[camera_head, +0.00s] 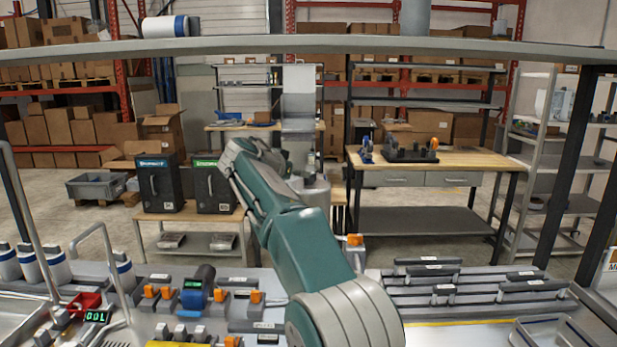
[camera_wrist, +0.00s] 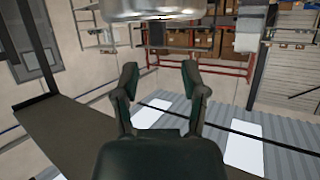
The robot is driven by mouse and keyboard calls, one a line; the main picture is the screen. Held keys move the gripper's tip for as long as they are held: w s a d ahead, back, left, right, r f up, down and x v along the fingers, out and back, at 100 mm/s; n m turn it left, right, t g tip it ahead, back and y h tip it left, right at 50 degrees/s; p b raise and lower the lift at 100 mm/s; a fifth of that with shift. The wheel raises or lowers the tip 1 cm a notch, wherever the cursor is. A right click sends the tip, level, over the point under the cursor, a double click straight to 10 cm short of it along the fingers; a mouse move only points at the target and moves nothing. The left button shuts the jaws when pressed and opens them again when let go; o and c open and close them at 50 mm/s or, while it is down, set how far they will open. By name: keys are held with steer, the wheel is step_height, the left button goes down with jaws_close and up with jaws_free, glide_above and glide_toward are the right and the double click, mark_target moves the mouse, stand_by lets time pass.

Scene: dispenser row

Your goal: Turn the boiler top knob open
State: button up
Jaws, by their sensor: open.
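A silver metal body (camera_head: 316,188), which looks like the boiler, stands behind my arm in the head view and is partly covered by it. A small orange part (camera_head: 354,240) shows low beside my arm; I cannot tell whether it belongs to the boiler. The top knob cannot be made out for certain. In the wrist view a shiny round metal body (camera_wrist: 150,9) is cut off by the top edge, beyond my fingertips. My gripper (camera_wrist: 158,76) is open, with nothing between its two dark fingers. In the head view its fingers are not clearly visible.
An overhead shelf (camera_head: 240,46) crosses the head view above my arm. The counter holds a blue-black device (camera_head: 197,287), orange-topped parts (camera_head: 254,297), a red item (camera_head: 85,302) and dark-handled bins (camera_head: 440,288) at right. Two black boxes (camera_head: 158,183) stand on a bench behind.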

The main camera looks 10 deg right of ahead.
steer(key=x, duration=0.7)
steer(key=shift+d, duration=0.1)
